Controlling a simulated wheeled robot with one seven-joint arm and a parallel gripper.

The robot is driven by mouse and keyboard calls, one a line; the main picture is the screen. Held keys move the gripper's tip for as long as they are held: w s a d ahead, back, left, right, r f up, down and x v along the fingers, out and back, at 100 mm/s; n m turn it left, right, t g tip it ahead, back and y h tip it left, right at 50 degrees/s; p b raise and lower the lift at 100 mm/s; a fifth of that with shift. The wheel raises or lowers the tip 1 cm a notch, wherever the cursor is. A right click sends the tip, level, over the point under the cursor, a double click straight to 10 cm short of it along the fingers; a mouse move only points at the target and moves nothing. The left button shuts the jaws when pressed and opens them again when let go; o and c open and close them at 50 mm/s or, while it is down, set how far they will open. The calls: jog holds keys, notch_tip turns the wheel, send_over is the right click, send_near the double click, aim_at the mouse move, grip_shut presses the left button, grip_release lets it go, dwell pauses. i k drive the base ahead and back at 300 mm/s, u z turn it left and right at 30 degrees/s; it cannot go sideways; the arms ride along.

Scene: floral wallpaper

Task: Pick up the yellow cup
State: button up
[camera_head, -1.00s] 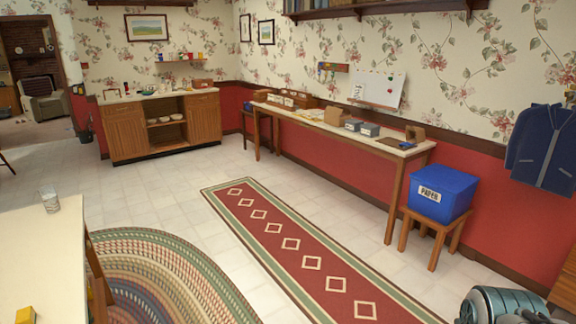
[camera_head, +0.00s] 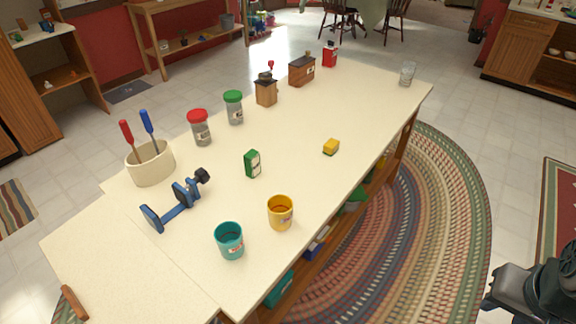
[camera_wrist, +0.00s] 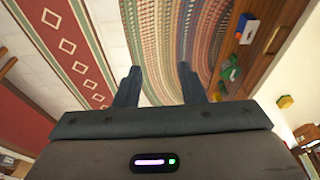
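The yellow cup (camera_head: 280,212) stands upright on the cream worktop (camera_head: 300,130), near its edge in the head view. A teal cup (camera_head: 230,240) stands close to its left, a little nearer the camera. In the wrist view my gripper (camera_wrist: 160,83) is open, with its two fingers apart and nothing between them. It is over the floor, away from the cup. A small yellow thing (camera_wrist: 285,101) shows at the right of the wrist view; I cannot tell whether it is the cup.
A shelf with boxes lies below. The braided rug (camera_head: 430,220) beside the table is clear.

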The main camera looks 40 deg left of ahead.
aim_at(280, 206)
jog(key=u, duration=0.75)
jog(key=i, duration=0.85)
jog(key=u, duration=0.5)
